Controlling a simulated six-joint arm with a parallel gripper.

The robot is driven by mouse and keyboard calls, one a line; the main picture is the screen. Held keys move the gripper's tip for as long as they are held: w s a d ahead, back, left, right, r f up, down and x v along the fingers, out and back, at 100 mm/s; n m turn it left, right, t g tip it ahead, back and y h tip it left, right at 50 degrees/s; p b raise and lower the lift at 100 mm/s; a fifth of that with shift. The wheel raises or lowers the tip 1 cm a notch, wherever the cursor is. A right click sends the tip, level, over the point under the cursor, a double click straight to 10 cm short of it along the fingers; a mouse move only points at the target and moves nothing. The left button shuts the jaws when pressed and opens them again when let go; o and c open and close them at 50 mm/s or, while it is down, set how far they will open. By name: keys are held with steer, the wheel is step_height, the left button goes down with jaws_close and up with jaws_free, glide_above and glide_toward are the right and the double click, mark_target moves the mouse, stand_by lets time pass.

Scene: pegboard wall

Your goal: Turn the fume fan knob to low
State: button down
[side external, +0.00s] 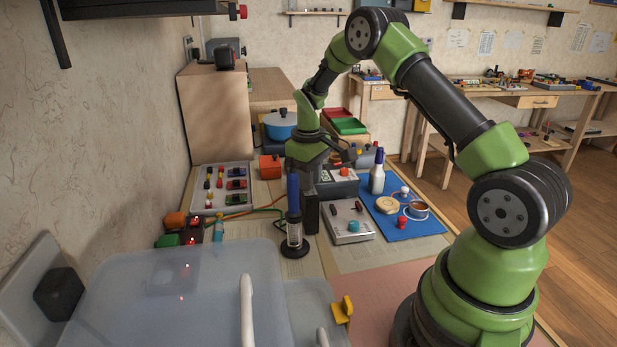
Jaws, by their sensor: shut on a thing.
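My gripper (311,180) points down over the middle of the bench, beside a dark upright block (311,215). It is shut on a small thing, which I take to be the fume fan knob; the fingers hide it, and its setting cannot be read. A grey box with a label plate (340,186) stands just right of the fingers. A blue-topped clear tube on a black stand (293,238) is close on the left and partly overlaps the gripper in this view.
A grey panel with a teal knob (353,227) lies in front. A blue mat (391,226) at right holds a white bottle (377,179) and a cup (418,210). A tray of small parts (208,203) and an orange box (270,167) are left. A translucent lid (215,300) fills the foreground.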

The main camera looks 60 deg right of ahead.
steer(key=m, duration=0.5)
steer(key=shift+m, duration=0.4)
stand_by(0.4)
steer(key=c, duration=1)
jaws_free()
step_height(320, 180, up, 10)
